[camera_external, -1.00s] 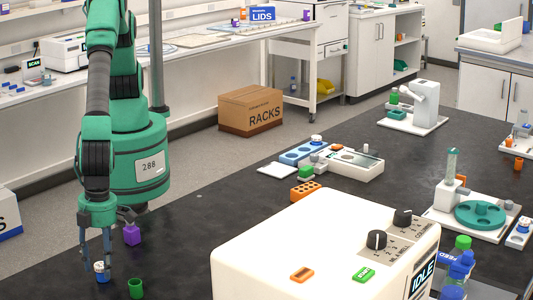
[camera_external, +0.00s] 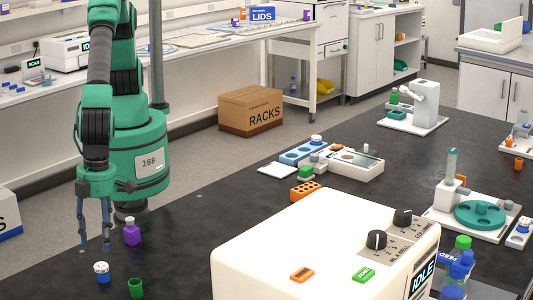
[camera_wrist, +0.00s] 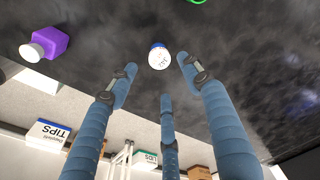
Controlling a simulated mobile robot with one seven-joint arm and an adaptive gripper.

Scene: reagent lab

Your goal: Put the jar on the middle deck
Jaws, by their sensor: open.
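I cannot tell which surface is the middle deck.
A purple bottle (camera_external: 132,232) stands close right of my gripper. A green cup (camera_external: 136,288) stands right of the jar. A large white instrument (camera_external: 260,250) with knobs fills the front centre. An orange rack (camera_external: 305,190) and a white tray station (camera_external: 365,172) stand farther back.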

